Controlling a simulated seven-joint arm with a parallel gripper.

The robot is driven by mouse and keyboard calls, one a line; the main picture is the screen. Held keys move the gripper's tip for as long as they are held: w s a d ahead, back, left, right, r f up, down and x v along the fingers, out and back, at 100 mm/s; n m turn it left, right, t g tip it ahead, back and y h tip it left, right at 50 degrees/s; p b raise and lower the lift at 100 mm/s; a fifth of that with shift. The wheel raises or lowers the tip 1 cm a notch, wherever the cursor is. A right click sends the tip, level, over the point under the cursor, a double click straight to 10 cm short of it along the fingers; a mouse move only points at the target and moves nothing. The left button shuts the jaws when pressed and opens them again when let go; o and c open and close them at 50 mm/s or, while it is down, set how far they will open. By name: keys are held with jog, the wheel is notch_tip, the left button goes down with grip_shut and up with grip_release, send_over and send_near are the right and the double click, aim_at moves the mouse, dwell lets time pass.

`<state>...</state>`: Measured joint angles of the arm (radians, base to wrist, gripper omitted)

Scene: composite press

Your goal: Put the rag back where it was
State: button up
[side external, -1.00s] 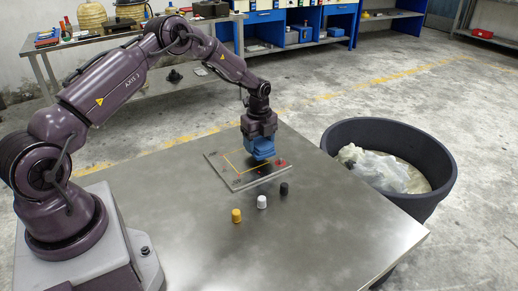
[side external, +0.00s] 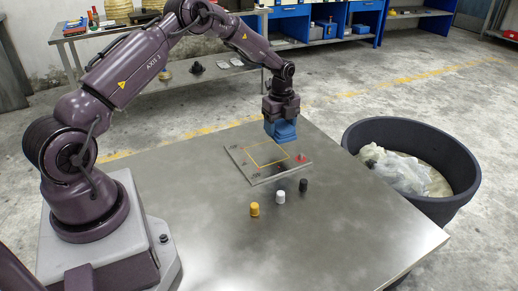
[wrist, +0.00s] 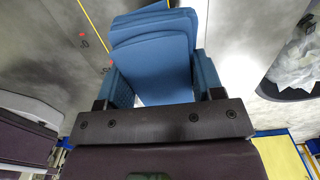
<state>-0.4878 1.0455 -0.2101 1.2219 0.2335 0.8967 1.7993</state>
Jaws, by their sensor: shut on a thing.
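The rag is a folded blue cloth (side external: 281,130), held in my gripper (side external: 280,120) at the far edge of the plate. In the wrist view the rag (wrist: 155,50) fills the space between the fingers of my gripper (wrist: 163,85), which are shut on it. The metal plate (side external: 262,172) lies on the table with a yellow square outline and small red marks. The rag is just beyond the plate's far right corner; I cannot tell whether it touches the table.
Yellow (side external: 254,209), white (side external: 279,197) and black (side external: 303,185) caps stand in front of the plate. A round dark bin (side external: 455,200) with crumpled plastic stands right of the table (side external: 330,235). The table's front and right are clear.

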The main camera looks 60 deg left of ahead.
jog(key=s+a+r+n, duration=0.1)
jog(key=s+a+r, duration=0.2)
jog(key=a, duration=0.1)
jog(key=m, duration=0.1)
send_over(206, 177)
notch_tip(206, 177, down, 6)
jog(key=shift+f, duration=0.25)
jog(key=shift+a+f, duration=0.1)
jog(key=shift+f, duration=1.9)
jog(key=o, duration=1)
jog(key=shift+f, duration=0.15)
